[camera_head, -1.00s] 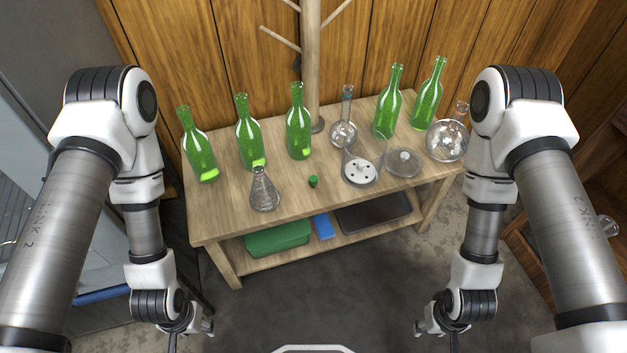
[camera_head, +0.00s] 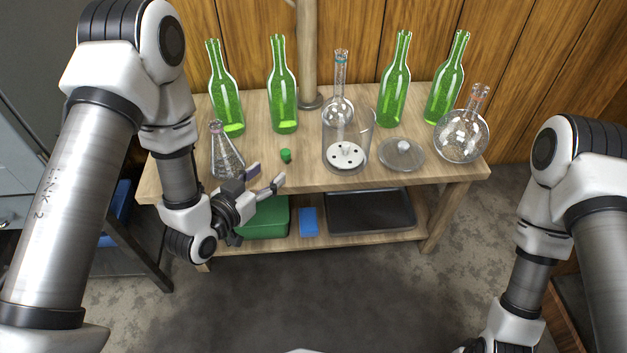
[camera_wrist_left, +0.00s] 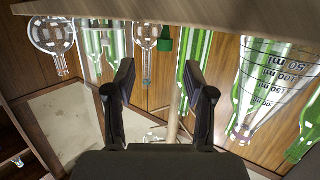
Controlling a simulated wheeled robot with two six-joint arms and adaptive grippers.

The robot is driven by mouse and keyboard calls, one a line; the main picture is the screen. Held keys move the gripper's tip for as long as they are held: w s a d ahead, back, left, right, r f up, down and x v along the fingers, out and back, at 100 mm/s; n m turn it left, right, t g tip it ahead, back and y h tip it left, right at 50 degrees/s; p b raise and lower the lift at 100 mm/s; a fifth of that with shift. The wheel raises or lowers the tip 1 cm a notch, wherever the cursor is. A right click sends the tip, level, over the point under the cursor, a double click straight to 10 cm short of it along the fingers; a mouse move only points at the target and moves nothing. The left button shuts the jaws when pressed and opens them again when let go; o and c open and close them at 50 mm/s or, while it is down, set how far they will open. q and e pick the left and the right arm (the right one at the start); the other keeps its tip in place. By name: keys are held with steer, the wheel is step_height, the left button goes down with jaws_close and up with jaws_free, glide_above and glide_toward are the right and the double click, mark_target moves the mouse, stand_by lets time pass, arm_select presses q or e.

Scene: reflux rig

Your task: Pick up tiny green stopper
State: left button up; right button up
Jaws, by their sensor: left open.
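The tiny green stopper (camera_head: 286,156) stands on the wooden table top near its front edge, between the conical flask and the glass cylinder. In the left wrist view, which looks upside down, the stopper (camera_wrist_left: 165,40) shows at the table edge, above the gap between the finger tips. My left gripper (camera_head: 266,177) is open and empty, in front of the table edge, a little left of and nearer than the stopper. Its two dark fingers (camera_wrist_left: 158,78) stand apart in the wrist view. Only a bit of my right gripper (camera_head: 472,346) shows at the bottom edge; its jaws are hidden.
A conical flask (camera_head: 227,160) stands close left of the stopper. A glass cylinder (camera_head: 347,156), a glass lid (camera_head: 401,154), a round flask (camera_head: 461,138) and several green bottles (camera_head: 284,90) share the table. A lower shelf holds a green box (camera_head: 266,219) and dark tray (camera_head: 370,213).

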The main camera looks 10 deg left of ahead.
mark_target(286, 156)
arm_select(q)
steer(key=shift+w+d+f+t+b, duration=0.15)
steer(key=shift+w+f+b, duration=0.15)
steer(key=shift+f+b, duration=0.2)
steer(key=shift+w+d+f+t+b, duration=0.15)
steer(key=shift+w+f+b, duration=0.15)
steer(key=shift+f, duration=0.2)
steer(key=shift+w+a+r+b, duration=0.1)
steer(key=shift+w+a+b, duration=0.1)
steer(key=shift+b, duration=0.25)
steer(key=shift+w+a+r, duration=0.1)
steer(key=shift+w, duration=0.05)
steer(key=b+x, duration=0.4)
steer(key=x, duration=0.3)
steer(key=shift+w, duration=0.15)
steer(key=shift+w+r, duration=0.1)
steer(key=shift+r, duration=0.1)
steer(key=c, duration=0.9)
arm_select(e)
step_height(286, 156, down, 8)
steer(key=shift+w+d+f, duration=0.15)
steer(key=shift+d+f, duration=0.05)
steer(key=shift+f, duration=0.05)
arm_select(q)
steer(key=shift+r, duration=0.1)
arm_select(e)
steer(key=shift+r, duration=0.1)
